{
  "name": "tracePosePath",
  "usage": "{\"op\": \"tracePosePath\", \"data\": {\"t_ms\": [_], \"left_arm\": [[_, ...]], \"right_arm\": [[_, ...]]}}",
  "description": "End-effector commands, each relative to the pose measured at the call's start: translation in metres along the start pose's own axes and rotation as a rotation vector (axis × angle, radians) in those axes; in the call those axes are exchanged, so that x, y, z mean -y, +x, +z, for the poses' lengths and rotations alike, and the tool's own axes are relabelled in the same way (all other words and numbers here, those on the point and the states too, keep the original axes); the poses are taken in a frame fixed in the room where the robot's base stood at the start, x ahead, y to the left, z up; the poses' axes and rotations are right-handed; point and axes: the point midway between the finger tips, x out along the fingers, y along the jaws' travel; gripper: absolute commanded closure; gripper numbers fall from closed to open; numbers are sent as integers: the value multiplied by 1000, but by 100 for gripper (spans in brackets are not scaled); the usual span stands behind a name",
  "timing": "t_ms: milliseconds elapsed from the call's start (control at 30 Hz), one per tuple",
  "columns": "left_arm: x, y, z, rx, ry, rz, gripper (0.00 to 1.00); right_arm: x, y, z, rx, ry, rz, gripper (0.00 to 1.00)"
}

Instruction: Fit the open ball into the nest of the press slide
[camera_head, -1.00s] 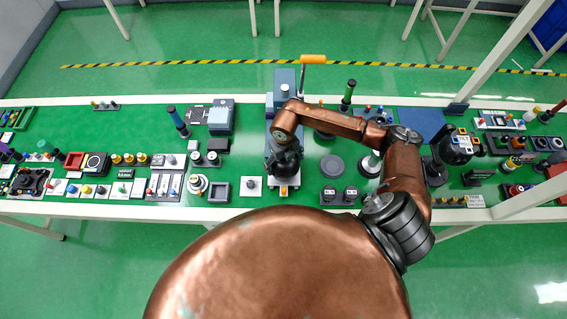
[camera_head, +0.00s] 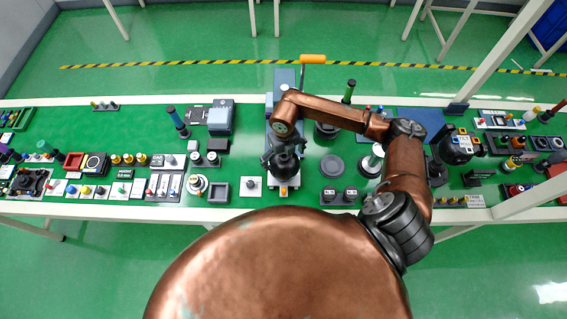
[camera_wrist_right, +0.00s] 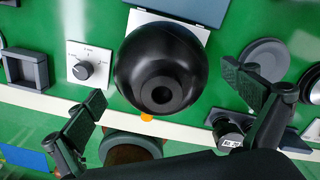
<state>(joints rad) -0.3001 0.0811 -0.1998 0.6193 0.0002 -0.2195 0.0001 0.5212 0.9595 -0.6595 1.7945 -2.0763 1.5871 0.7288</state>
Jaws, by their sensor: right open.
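The ball (camera_wrist_right: 160,65) is black and round, with a ringed hole in its facing side. In the right wrist view it stands between the spread fingers of my right gripper (camera_wrist_right: 168,98), with gaps on both sides. In the head view the ball (camera_head: 286,163) shows just below my right gripper (camera_head: 283,150). The pale press slide (camera_wrist_right: 142,22) shows behind the ball, and its front end (camera_head: 285,190) shows in the head view. The ball hides the nest, so I cannot tell whether it is seated. My left gripper is not in view.
The blue-grey press (camera_head: 284,78) with its orange-handled lever (camera_head: 312,59) stands behind. A white dial plate (camera_head: 251,187) and a dark square frame (camera_head: 219,190) lie left of the slide. A round grey disc (camera_head: 332,165) and a dark two-button block (camera_head: 339,195) are to the right.

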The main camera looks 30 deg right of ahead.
Motion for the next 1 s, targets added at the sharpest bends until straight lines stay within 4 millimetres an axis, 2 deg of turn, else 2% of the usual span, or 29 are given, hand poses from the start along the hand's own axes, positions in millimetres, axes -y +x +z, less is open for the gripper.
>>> {"op": "tracePosePath", "data": {"t_ms": [33, 200, 400, 1000], "left_arm": [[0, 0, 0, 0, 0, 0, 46], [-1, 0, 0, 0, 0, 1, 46], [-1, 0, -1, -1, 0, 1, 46], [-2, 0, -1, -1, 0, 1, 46]], "right_arm": [[1, -12, 1, 4, -2, -1, 0], [1, -46, 1, 4, -1, -2, 0], [0, -69, 0, 1, -1, -1, 0], [0, -74, 0, 0, 0, 0, 0]]}}
